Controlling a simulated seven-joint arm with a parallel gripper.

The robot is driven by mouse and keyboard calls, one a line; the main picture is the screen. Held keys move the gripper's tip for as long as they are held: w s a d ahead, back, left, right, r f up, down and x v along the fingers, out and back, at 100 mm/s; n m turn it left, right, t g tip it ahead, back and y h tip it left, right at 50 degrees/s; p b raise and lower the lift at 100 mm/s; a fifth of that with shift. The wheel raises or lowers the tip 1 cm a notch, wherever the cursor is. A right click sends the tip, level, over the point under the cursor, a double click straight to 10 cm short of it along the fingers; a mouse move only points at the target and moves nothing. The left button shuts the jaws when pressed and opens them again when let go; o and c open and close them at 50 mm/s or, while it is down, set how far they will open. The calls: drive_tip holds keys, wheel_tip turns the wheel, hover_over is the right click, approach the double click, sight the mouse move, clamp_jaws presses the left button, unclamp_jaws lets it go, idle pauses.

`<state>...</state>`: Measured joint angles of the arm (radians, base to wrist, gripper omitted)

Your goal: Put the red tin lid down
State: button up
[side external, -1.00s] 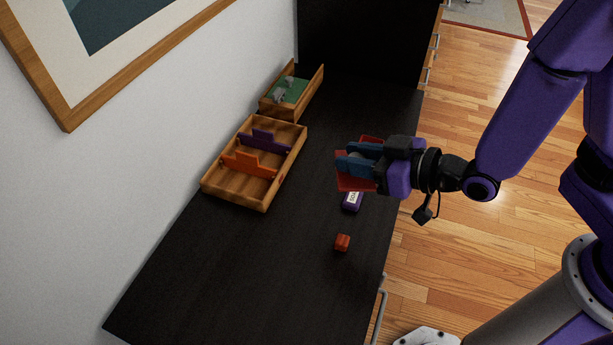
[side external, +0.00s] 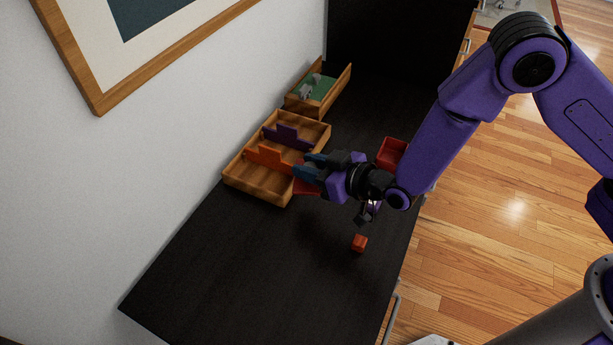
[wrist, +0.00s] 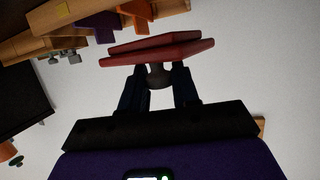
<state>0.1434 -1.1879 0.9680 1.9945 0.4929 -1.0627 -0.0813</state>
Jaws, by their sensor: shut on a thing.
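My gripper (side external: 310,170) is shut on the knob of the red tin lid (side external: 306,188), at the right side of the divided wooden tray. In the side view the fingers cover most of the lid. In the wrist view the fingertips (wrist: 158,82) pinch the grey knob, and the red lid (wrist: 160,48) shows edge-on beyond them. I cannot tell how high the lid is above the desk or whether it touches the tray. The red tin (side external: 392,152) stands open behind my wrist, to the right, partly hidden by my arm.
The divided wooden tray (side external: 258,186) has orange and purple dividers. A second wooden box (side external: 318,108) with a green inside and grey pieces stands behind it. A small red-orange block (side external: 359,243) lies in front. The dark desk (side external: 240,265) is clear at the front left.

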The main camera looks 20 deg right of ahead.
drive_tip(key=shift+w+a+f, duration=0.2)
drive_tip(key=shift+w+f, duration=0.05)
drive_tip(key=shift+f, duration=0.2)
drive_tip(key=shift+a+f, duration=0.1)
drive_tip(key=shift+f, duration=1.5)
drive_tip(key=shift+f, duration=0.65)
drive_tip(key=o, duration=1)
drive_tip(key=shift+o, duration=0.2)
drive_tip(key=shift+r, duration=0.55)
drive_tip(key=v, duration=1.2)
drive_tip(key=shift+r, duration=0.1)
